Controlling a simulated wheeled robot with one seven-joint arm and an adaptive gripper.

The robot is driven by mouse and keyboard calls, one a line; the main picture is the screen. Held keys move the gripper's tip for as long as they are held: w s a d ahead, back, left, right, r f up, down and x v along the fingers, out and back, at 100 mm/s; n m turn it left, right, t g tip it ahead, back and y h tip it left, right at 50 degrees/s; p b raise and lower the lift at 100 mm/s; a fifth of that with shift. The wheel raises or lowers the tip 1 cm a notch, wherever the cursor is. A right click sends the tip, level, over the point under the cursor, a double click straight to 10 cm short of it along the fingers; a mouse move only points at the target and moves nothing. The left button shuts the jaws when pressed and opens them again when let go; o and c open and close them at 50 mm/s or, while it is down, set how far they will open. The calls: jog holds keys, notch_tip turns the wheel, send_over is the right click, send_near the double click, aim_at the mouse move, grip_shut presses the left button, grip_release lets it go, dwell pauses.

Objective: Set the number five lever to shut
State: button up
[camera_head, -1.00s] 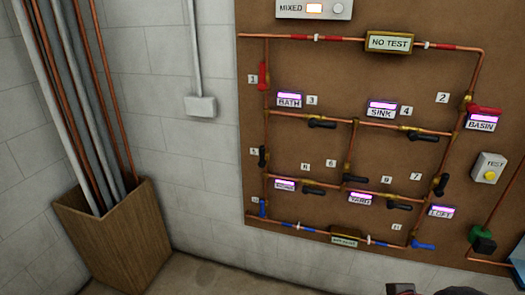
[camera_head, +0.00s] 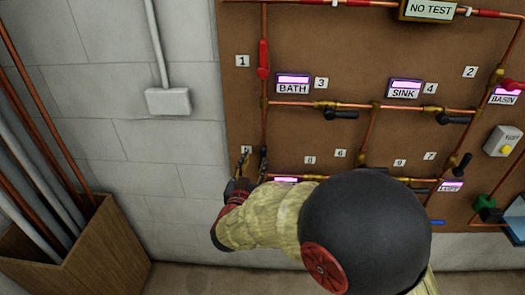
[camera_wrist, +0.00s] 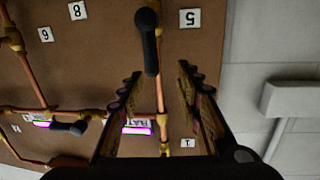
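The number five lever (camera_wrist: 148,42) shows in the wrist view as a black handle lying roughly along the vertical copper pipe (camera_wrist: 160,100). Its number tag (camera_wrist: 190,18) appears upside down beside it. My gripper (camera_wrist: 160,75) is open, its two fingers apart on either side of the pipe. The handle's near end shows in the gap between the fingertips; I see no contact. In the head view, my gripper (camera_head: 253,158) is at the left pipe by the number five tag (camera_head: 246,150), and my fingers and arm largely hide the lever.
The red number one lever (camera_head: 263,60) is above on the same pipe. Black levers sit below the BATH (camera_head: 293,84) and SINK (camera_head: 404,89) displays. My arm hides the board's lower middle. A wooden box of pipes (camera_head: 95,255) stands left.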

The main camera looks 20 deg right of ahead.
aim_at(262, 153)
jog(key=shift+w+d+f+h, duration=0.1)
jog(key=shift+d+f+h, duration=0.15)
jog(key=shift+d+h, duration=0.4)
jog(key=b+x, duration=0.2)
jog(key=x, duration=0.4)
jog(key=shift+w+d, duration=0.1)
jog(key=shift+w, duration=0.25)
jog(key=shift+c, duration=0.6)
jog(key=c, duration=0.7)
grip_shut()
